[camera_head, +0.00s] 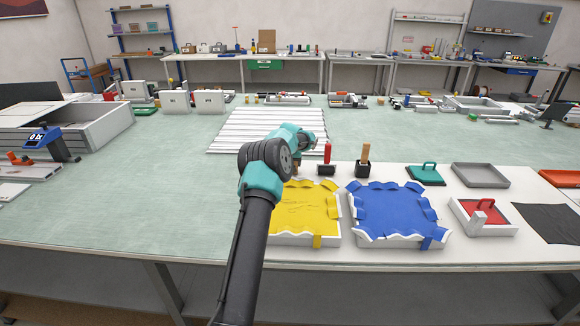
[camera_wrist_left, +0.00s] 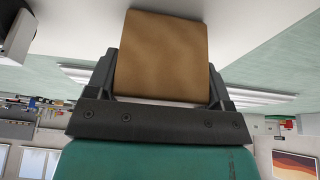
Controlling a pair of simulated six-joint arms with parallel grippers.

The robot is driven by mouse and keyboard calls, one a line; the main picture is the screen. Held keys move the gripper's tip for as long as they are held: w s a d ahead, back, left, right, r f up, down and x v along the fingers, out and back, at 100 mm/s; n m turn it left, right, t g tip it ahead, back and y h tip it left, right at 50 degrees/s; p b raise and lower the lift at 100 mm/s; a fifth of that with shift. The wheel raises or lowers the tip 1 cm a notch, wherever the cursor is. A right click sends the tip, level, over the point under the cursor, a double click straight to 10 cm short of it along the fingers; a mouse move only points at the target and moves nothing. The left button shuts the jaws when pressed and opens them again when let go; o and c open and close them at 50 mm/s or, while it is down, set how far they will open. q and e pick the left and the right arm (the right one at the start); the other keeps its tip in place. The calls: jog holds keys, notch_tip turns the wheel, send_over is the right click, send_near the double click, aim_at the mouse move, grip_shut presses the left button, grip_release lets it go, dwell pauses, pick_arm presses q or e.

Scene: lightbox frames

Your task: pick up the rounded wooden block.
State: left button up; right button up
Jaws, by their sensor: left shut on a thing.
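A brown wooden block (camera_wrist_left: 165,40) fills the top middle of the left wrist view. In the head view my left arm reaches over the table's front to the slatted white panel. My right gripper is not in view.
A yellow cloth-lined tray (camera_head: 298,208) and a blue one (camera_head: 393,212) lie right of my left arm. Behind them stand a red-handled tool (camera_head: 327,156) and a wooden-handled tool (camera_head: 365,156).

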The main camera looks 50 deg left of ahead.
pick_arm(q)
notch_tip(320, 180, up, 10)
dwell(0.6)
